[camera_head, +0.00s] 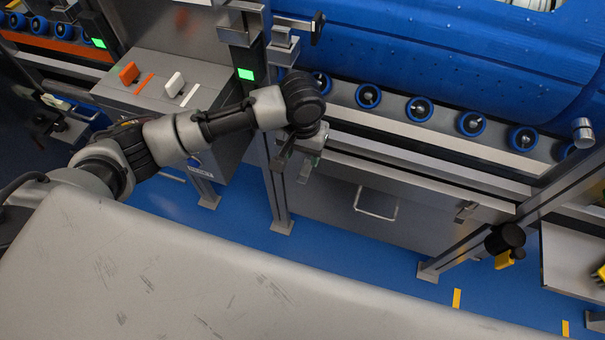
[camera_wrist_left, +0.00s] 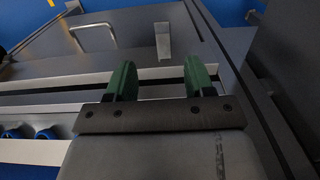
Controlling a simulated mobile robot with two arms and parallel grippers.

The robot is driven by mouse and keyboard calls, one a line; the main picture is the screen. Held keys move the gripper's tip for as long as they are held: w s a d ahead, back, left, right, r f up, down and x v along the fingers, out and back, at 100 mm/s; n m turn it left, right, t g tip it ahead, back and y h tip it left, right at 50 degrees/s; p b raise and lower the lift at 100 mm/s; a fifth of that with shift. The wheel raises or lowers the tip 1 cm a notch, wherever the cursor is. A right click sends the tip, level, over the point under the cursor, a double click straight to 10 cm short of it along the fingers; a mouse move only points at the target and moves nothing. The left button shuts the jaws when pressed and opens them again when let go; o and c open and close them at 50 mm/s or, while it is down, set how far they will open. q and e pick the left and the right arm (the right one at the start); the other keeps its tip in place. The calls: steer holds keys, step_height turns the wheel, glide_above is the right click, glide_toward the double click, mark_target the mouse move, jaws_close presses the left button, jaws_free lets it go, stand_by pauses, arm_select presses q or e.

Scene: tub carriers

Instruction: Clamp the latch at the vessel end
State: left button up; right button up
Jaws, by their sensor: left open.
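My left gripper (camera_head: 298,150) reaches in from the left, in front of the steel cabinet under the large blue vessel (camera_head: 465,60). In the left wrist view its two green fingers (camera_wrist_left: 160,80) stand apart with nothing between them. A small grey latch plate (camera_wrist_left: 163,46) on the cabinet face shows just beyond the fingertips, apart from them. In the head view this plate (camera_head: 306,170) is just below the gripper, partly hidden by it. A similar small latch (camera_head: 466,211) sits at the right end of the cabinet front. My right gripper is not in view.
Blue rollers (camera_head: 419,108) line the rail under the vessel. A bar handle (camera_head: 376,203) projects from the cabinet front. A control box (camera_head: 160,95) with orange and white switches stands left. A black knob (camera_head: 505,238) is on the right post. Blue floor is open below.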

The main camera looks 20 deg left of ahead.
mark_target(301, 181)
arm_select(q)
step_height(301, 181, down, 11)
steer(key=shift+a+r+b, duration=0.15)
steer(key=shift+b, duration=0.45)
steer(key=shift+s, duration=0.1)
steer(key=c, duration=0.9)
